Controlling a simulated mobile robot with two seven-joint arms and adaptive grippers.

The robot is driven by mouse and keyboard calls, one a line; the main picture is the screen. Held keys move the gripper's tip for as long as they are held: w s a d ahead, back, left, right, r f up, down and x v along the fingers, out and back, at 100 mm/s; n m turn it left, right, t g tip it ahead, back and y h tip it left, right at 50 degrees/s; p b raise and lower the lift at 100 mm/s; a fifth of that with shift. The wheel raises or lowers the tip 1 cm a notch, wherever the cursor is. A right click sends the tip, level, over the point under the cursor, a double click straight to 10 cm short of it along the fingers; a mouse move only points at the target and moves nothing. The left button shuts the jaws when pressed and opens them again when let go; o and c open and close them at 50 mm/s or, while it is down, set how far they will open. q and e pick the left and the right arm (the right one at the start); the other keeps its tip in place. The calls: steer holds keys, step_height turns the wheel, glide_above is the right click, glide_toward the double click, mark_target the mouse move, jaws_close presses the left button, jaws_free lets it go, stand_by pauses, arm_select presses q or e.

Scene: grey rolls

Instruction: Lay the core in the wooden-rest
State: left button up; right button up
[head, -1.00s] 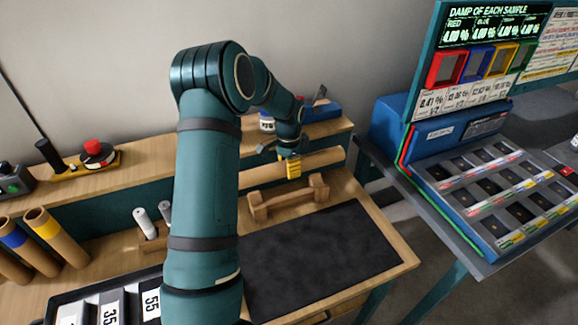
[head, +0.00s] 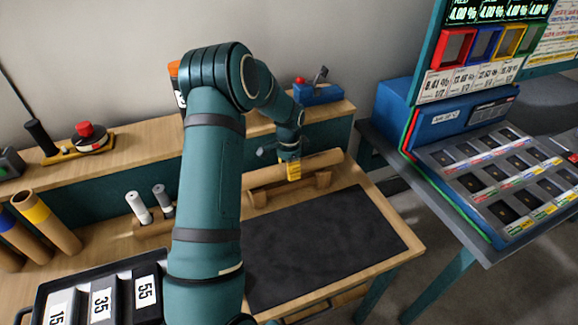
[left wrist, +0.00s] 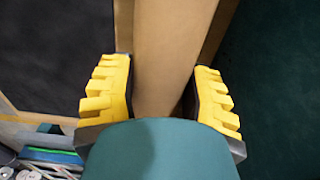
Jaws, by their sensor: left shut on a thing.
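The core is a long brown cardboard tube (head: 320,161). My left gripper (head: 292,172) has yellow fingers shut on it near its middle. The wooden-rest (head: 259,198) is a low wooden cradle with a raised block at each end, at the back of the bench. The core lies lengthwise along the rest and covers its upper part. I cannot tell whether it touches both blocks. In the left wrist view the core (left wrist: 170,50) runs between the yellow fingers (left wrist: 160,100), with rest wood showing beside it. My right gripper is not in view.
A dark mat (head: 325,245) lies clear in front of the rest. Brown tubes with coloured bands (head: 45,220) lean at far left. A black tray (head: 40,290) with numbered blocks is at front left. A blue machine (head: 440,120) stands right.

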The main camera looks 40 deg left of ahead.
arm_select(q)
steer(key=shift+f, duration=0.25)
steer(key=o, duration=1.2)
step_height(320, 180, up, 12)
steer(key=shift+r, duration=0.1)
